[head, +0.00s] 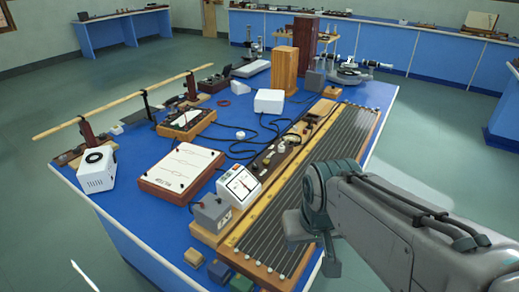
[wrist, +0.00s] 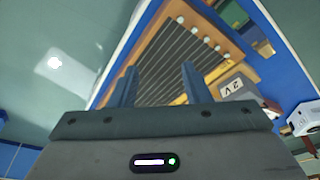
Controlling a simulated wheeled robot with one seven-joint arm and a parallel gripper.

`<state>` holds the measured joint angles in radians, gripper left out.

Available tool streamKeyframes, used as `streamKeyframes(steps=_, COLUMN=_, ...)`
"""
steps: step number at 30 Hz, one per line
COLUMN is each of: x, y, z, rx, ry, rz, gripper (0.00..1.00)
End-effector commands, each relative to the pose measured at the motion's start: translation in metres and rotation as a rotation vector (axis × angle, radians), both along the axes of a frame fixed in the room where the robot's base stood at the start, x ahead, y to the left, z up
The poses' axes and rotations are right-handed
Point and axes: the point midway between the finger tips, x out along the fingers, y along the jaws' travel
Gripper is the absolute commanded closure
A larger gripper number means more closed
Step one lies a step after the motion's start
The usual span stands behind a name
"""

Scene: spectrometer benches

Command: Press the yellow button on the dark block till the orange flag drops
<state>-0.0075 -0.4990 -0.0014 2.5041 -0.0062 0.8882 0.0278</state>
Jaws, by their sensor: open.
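My gripper (wrist: 160,70) is open and empty in the wrist view, its two blue-grey fingers apart over the ribbed wire board (wrist: 180,55). In the head view my arm reaches in from the right, and its end hangs over the front right part of the same board (head: 318,185); the fingers cannot be made out there. I cannot make out a yellow button or an orange flag in either view. Which thing is the dark block is unclear; a small dark grey block (head: 316,80) stands at the back of the bench, with no button discernible on it.
The blue bench (head: 140,205) is crowded. A grey 2V box (head: 211,213), a white meter (head: 239,186) and a white-topped board (head: 180,168) stand left of the wire board. Small blocks (head: 194,257) lie at the front edge. Black cables (head: 270,135) cross the middle.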

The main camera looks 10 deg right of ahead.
Motion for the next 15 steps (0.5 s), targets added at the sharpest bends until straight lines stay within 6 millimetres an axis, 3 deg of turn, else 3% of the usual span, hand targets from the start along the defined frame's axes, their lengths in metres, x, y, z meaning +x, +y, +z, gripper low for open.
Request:
streamKeyframes(steps=11, x=0.0, y=0.0, z=0.0, rx=0.0, ry=0.0, rz=0.0, gripper=0.57)
streamKeyframes(steps=15, x=0.0, y=0.0, z=0.0, rx=0.0, ry=0.0, rz=0.0, gripper=0.93)
